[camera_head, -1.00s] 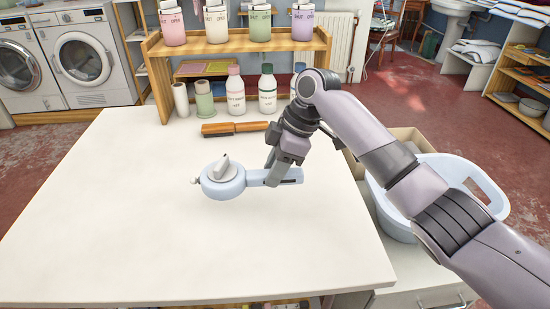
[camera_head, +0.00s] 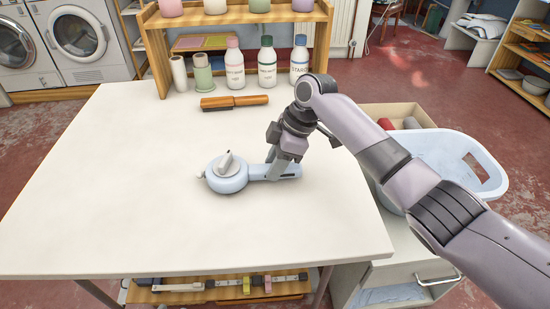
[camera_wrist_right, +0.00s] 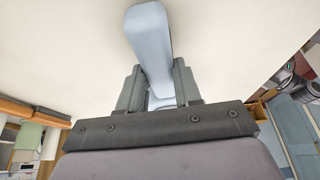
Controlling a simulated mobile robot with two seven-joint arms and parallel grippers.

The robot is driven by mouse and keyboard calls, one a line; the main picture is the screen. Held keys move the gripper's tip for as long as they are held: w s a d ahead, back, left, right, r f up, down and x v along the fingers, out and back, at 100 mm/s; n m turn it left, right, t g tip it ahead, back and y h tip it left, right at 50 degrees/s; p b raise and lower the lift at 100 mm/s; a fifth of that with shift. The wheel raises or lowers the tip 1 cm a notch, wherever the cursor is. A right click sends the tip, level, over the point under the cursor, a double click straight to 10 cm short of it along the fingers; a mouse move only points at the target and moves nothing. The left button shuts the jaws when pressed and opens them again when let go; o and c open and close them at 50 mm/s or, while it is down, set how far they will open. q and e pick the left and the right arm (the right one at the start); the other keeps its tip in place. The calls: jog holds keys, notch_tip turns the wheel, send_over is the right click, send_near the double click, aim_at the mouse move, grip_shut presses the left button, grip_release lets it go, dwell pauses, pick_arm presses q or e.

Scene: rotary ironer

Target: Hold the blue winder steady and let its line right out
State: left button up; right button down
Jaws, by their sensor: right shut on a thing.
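The blue winder (camera_head: 229,180) lies on the white table, a round pale blue body with a grey crank on top and a handle pointing right. A small pale knob (camera_head: 201,174) shows at its left edge; no length of line is visible out of it. My right gripper (camera_head: 279,172) is shut on the winder's handle from above. In the right wrist view the jaws (camera_wrist_right: 159,90) sit on both sides of the pale blue handle (camera_wrist_right: 149,38). My left gripper is not in view.
A wooden-backed brush (camera_head: 234,102) lies behind the winder. Several bottles (camera_head: 267,63) and two rolls (camera_head: 203,75) stand at the table's back under a wooden shelf (camera_head: 240,15). A blue basket (camera_head: 445,160) stands to the right. The table's left and front are clear.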

jog(key=shift+f, duration=0.45)
jog(key=shift+f, duration=0.15)
jog(key=c, duration=1)
grip_release()
jog(key=shift+r+p, duration=0.3)
jog(key=shift+p, duration=0.3)
grip_shut()
